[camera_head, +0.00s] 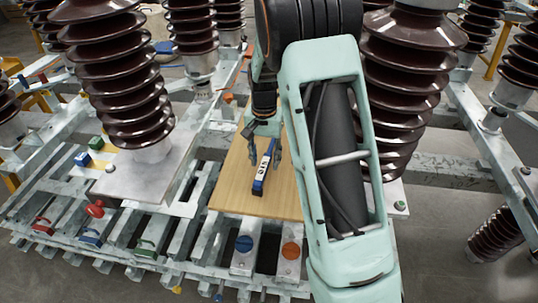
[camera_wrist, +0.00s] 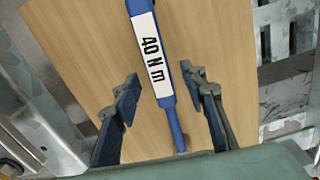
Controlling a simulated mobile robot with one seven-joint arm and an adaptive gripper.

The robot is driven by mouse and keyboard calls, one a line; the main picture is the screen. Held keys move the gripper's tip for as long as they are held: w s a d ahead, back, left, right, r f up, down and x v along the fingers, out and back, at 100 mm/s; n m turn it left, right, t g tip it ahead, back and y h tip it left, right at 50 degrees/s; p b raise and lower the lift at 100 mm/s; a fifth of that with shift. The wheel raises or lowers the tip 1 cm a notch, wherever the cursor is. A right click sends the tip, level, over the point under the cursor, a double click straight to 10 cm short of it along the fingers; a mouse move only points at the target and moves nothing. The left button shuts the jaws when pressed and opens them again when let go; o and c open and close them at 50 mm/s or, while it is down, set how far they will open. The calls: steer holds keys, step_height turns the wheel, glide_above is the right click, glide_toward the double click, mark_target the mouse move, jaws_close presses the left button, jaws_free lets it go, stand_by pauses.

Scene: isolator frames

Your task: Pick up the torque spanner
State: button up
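The torque spanner (camera_head: 262,172) is blue with a white label and lies on a wooden board (camera_head: 232,186). In the wrist view the spanner (camera_wrist: 155,62) runs from the top edge down between my fingers, and its label reads "40 N m". My gripper (camera_head: 264,157) is over the board, above the spanner. In the wrist view my gripper's fingers (camera_wrist: 162,92) stand open, one on each side of the shaft, with a gap on both sides. The spanner's upper end is outside the wrist view.
Tall brown ribbed insulators stand left (camera_head: 118,75) and right (camera_head: 405,85) of the board, close to my arm. Metal frame beams surround it. Coloured handles lie at the lower left.

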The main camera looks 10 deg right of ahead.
step_height(320, 180, down, 3)
steer(key=shift+w+r, duration=0.1)
steer(key=shift+r, duration=0.05)
steer(key=shift+c, duration=0.3)
jaws_close()
steer(key=shift+r, duration=0.1)
steer(key=shift+r, duration=0.1)
